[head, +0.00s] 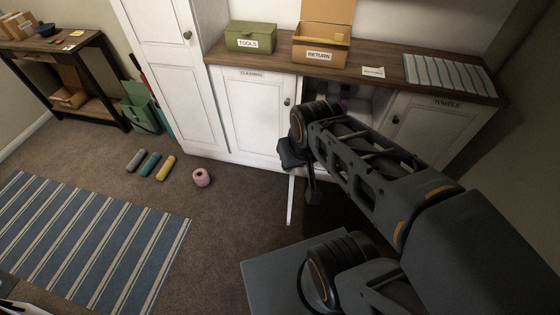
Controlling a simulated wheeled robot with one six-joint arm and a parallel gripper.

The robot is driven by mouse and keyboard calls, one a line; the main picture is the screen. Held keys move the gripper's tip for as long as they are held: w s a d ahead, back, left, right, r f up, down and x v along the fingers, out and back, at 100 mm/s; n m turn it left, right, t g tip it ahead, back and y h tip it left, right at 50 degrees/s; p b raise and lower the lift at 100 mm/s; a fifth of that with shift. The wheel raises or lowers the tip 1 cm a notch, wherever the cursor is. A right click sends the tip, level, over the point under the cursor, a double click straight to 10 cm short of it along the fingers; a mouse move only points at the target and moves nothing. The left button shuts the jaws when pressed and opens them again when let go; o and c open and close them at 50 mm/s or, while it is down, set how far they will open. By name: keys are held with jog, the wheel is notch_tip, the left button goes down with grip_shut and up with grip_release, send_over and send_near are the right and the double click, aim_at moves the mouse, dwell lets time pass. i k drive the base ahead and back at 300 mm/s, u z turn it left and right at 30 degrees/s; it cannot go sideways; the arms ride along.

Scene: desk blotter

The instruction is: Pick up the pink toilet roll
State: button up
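The pink toilet roll (202,177) lies on the brown carpet in the head view, left of centre, in front of the white cabinets. My gripper (312,193) is to the right of the roll, near the white cabinet fronts and clear of the roll. The gripper is dark and small in this view, and I cannot tell whether its fingers are apart. Nothing is visibly held in it.
Grey, teal and yellow rolled items (166,168) lie left of the roll. A blue striped rug (92,245) covers the lower left floor. The counter (380,78) holds a green tools box (250,37) and a return box (320,52). Carpet around the roll is clear.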

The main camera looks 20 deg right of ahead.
aim_at(202, 178)
jog(key=u, duration=1.6)
jog(key=i, duration=0.8)
jog(key=z, duration=0.55)
jog(key=i, duration=0.85)
jog(key=u, duration=0.55)
